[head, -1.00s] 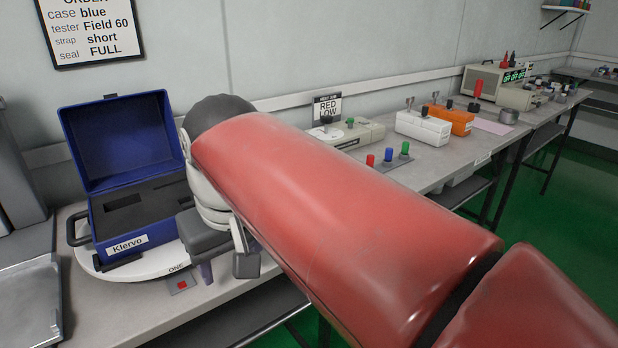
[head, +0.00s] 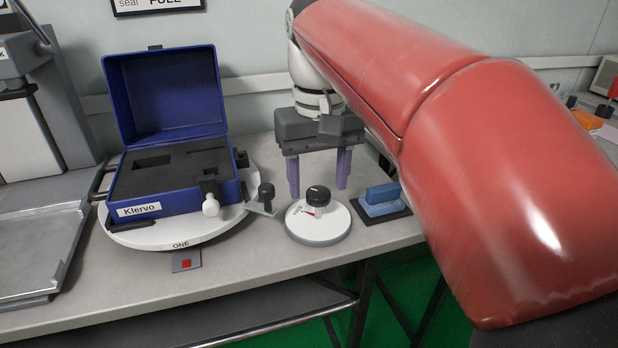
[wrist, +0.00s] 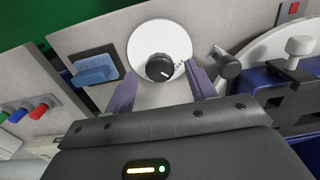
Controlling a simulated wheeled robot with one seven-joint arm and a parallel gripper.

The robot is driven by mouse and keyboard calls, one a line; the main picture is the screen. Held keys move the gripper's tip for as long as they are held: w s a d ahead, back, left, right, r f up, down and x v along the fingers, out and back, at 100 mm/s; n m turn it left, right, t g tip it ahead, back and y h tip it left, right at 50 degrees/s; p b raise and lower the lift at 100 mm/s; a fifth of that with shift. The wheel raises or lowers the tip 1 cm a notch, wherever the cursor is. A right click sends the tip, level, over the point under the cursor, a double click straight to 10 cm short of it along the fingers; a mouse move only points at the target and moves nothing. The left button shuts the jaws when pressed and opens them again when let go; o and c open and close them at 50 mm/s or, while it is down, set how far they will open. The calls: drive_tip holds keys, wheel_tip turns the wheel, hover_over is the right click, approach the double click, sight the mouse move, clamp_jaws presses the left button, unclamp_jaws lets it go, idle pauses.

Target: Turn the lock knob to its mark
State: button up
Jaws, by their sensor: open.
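A black knob (head: 318,196) stands on a round white dial plate (head: 318,230) with a small red mark and a small label beside it. I cannot read the label surely, so I cannot tell that this is the lock knob. The wrist view shows the knob (wrist: 160,68) with a white pointer line on top. My gripper (head: 318,190) is open and empty, its purple fingers pointing down behind the dial plate in the head view. In the wrist view my gripper (wrist: 162,90) has a finger on each side, with the knob ahead between them, apparently untouched.
A blue case (head: 180,200) stands open on a white turntable (head: 180,238) to the left. A smaller black knob (head: 266,192) on a bracket stands between turntable and dial. A blue block (head: 380,198) on a dark pad lies right of the dial, near the table edge.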

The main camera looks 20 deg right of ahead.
drive_tip(key=shift+f, duration=0.6)
drive_tip(key=c, duration=1)
